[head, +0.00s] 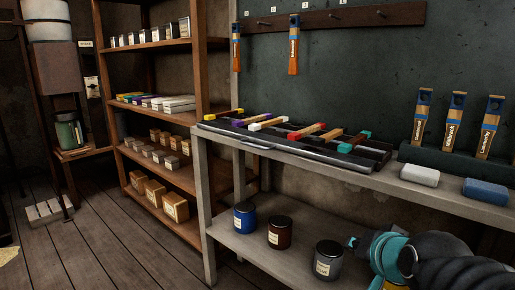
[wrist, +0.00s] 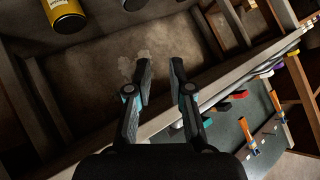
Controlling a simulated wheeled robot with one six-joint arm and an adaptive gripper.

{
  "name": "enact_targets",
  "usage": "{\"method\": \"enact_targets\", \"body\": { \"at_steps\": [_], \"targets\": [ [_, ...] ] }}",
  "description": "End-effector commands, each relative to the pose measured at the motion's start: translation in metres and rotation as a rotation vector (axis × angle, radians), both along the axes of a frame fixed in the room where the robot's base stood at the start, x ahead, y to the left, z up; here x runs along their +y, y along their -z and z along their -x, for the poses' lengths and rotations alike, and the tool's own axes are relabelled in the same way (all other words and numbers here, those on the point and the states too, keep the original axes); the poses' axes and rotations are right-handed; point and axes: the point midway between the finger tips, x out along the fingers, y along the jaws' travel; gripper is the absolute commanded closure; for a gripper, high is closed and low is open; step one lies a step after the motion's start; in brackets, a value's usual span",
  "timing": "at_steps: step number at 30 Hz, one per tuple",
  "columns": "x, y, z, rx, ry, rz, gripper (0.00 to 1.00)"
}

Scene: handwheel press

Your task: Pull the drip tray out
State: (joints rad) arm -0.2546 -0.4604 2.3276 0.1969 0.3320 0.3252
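A shallow dark tray (head: 285,146) lies along the front of the grey metal bench, under a row of tools with coloured ends. It looks like the drip tray, but I cannot be sure. Its grey front lip sits at the bench's front edge. My gripper (wrist: 162,66) is open and empty in the wrist view, its two dark fingers apart. In the head view my teal and black arm is at the bottom right, in front of the lower shelf and below the tray. The gripper does not touch the tray. In the wrist view the tray is not clearly distinguishable.
Blue, brown and grey jars (head: 279,232) stand on the bench's lower shelf. Brushes (head: 456,121) stand in a dark holder at the right, behind two blocks (head: 420,175). A wooden shelf unit (head: 172,130) with boxes stands left.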

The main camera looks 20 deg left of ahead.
Motion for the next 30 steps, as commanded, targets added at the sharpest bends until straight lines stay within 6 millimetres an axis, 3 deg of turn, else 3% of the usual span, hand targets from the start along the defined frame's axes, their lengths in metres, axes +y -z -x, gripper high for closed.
{"method": "enact_targets", "body": {
  "at_steps": [1,3,6,12,15,18,23,30],
  "targets": [
    [0.027,-0.005,-0.023,-0.042,0.008,-0.087,0.79],
    [0.061,-0.020,-0.051,-0.105,0.034,-0.220,0.79],
    [0.112,-0.039,-0.082,-0.184,0.057,-0.415,0.79],
    [0.200,-0.063,-0.116,-0.285,0.111,-0.784,0.79],
    [0.228,-0.069,-0.121,-0.316,0.131,-0.918,0.79],
    [0.246,-0.073,-0.123,-0.335,0.143,-1.007,0.79],
    [0.257,-0.077,-0.126,-0.349,0.151,-1.064,0.79],
    [0.268,-0.082,-0.155,-0.349,0.153,-1.065,0.79]
  ]
}}
